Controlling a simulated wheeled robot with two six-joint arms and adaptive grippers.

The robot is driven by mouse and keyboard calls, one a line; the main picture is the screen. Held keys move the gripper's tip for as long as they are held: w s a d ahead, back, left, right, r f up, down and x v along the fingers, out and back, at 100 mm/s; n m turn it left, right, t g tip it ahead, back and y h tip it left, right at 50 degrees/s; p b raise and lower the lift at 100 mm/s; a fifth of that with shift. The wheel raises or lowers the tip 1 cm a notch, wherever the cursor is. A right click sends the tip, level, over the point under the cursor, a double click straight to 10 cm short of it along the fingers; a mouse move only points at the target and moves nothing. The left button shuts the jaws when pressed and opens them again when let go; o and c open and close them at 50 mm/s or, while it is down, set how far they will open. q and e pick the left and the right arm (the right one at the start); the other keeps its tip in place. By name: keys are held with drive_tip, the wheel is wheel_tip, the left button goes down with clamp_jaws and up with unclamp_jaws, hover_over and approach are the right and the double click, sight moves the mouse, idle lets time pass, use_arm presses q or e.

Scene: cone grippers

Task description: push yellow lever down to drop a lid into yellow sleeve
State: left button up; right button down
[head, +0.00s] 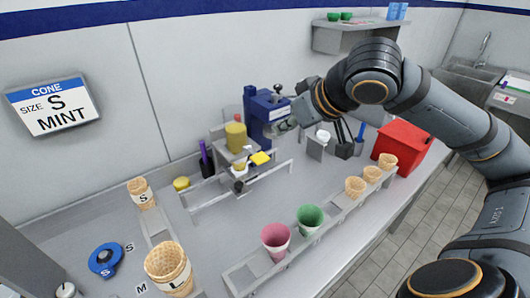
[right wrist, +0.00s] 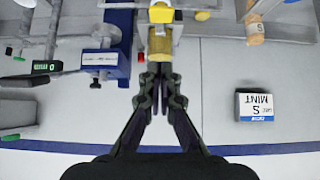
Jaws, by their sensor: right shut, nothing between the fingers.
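The yellow lever (head: 260,158) sticks out at the front of a grey dispenser in the head view; it shows at the top of the right wrist view (right wrist: 161,13). A yellow cylinder (head: 236,135) stands upright above it, also in the right wrist view (right wrist: 160,46). A small yellow piece, perhaps the sleeve (head: 239,166), sits below the cylinder, partly hidden. My right gripper (right wrist: 160,77) is shut and empty, its tips close to the cylinder in the picture; contact cannot be told. In the head view it is partly hidden beside the blue machine. My left gripper is not in view.
A blue machine (head: 264,112) stands right of the dispenser. A front rack holds a pink cup (head: 275,238), a green cup (head: 310,217) and several cones. A red box (head: 400,144) is at right. A wall sign (head: 52,105) reads cone size S mint.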

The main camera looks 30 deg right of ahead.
drive_tip(key=p, duration=0.6)
approach(257, 155)
wheel_tip(257, 155, up, 2)
drive_tip(key=w, duration=0.2)
drive_tip(key=p+x, duration=0.1)
drive_tip(key=x, duration=0.1)
drive_tip(key=shift+w+a+f, duration=0.2)
drive_tip(key=shift+w+a, duration=0.05)
wheel_tip(257, 155, down, 3)
drive_tip(key=shift+r, duration=0.1)
drive_tip(key=shift+d+f, duration=0.15)
drive_tip(key=shift+f, duration=0.55)
drive_tip(key=shift+w+f, duration=0.1)
